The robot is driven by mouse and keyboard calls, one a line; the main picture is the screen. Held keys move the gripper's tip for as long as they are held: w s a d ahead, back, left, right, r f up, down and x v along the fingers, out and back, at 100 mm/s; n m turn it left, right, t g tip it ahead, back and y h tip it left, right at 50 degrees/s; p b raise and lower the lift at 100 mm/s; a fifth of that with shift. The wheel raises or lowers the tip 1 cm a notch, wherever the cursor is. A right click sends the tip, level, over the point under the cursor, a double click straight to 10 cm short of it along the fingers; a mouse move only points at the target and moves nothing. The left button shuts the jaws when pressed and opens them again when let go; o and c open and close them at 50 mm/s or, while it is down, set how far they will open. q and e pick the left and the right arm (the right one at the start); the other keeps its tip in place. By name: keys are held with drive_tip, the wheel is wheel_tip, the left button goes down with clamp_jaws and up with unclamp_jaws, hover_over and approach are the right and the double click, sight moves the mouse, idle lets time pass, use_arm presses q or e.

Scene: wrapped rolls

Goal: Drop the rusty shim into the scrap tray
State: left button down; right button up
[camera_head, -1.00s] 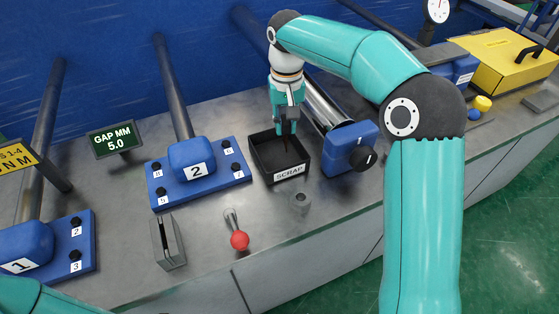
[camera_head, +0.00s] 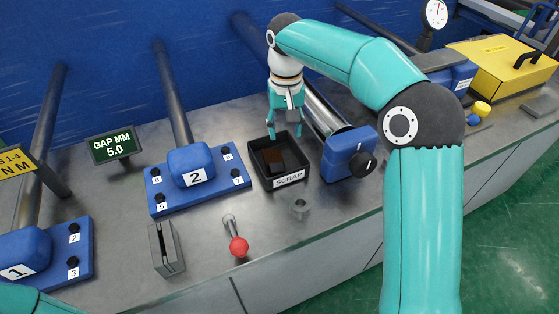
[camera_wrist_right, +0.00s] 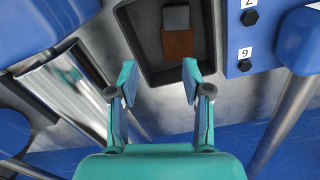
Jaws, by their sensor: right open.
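The black scrap tray (camera_head: 289,179) stands on the bench with a SCRAP label on its front wall. The rusty shim (camera_head: 281,158) lies inside it, brown with a dark grey part. In the right wrist view the shim (camera_wrist_right: 178,44) shows as a brown plate with a grey block at one end, inside the tray (camera_wrist_right: 150,72). My right gripper (camera_head: 285,134) is open and empty above the back of the tray, apart from the shim. It also shows in the right wrist view (camera_wrist_right: 159,82) with its fingers spread. My left gripper is out of view.
A blue block marked 2 (camera_head: 192,165) on a blue plate stands left of the tray. A blue unit with a black knob (camera_head: 349,153) is close on its right.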

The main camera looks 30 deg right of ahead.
wheel_tip(320, 180, up, 11)
idle(0.4)
idle(0.5)
